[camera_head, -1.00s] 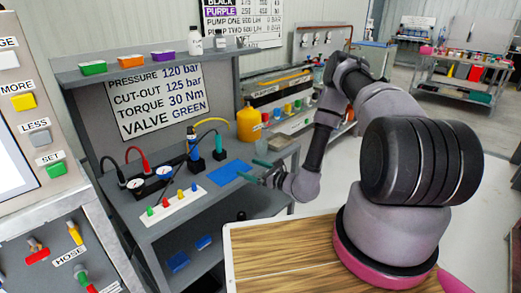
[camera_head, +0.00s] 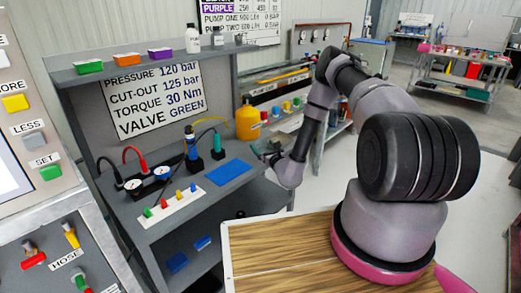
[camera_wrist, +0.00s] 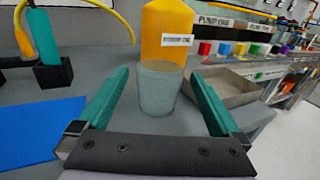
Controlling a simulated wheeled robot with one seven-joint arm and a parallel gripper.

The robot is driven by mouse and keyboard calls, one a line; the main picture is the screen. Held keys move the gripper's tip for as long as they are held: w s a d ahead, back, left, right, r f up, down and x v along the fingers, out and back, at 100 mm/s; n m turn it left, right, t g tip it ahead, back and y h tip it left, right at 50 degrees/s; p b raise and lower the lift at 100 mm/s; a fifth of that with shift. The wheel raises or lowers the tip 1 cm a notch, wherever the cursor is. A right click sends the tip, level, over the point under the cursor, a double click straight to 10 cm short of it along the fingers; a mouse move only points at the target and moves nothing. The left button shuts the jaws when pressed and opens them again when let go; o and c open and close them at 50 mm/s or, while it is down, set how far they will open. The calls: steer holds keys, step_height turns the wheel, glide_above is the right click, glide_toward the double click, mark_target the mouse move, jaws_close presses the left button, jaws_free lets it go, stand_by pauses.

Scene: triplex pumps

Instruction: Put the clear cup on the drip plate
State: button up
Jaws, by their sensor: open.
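The clear cup (camera_wrist: 159,90) looks greyish and see-through in the wrist view. It stands upright on the grey bench, in front of a yellow bottle (camera_wrist: 166,30). My gripper (camera_wrist: 158,74) is open, with its green fingers to the left and right of the cup and nothing held. I cannot make out the cup in the head view. A flat blue plate or mat (camera_head: 229,172) lies on the bench; its edge also shows at left in the wrist view (camera_wrist: 40,130). A shallow grey tray (camera_wrist: 222,86) lies right of the cup. No label shows which is the drip plate.
Gauges (camera_head: 162,173) and a white strip of coloured pegs (camera_head: 172,205) sit farther left. A shelf (camera_head: 150,62) overhangs the bench back.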

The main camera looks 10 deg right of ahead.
steer(key=shift+x, duration=1.45)
steer(key=shift+r, duration=0.1)
steer(key=c, duration=1.5)
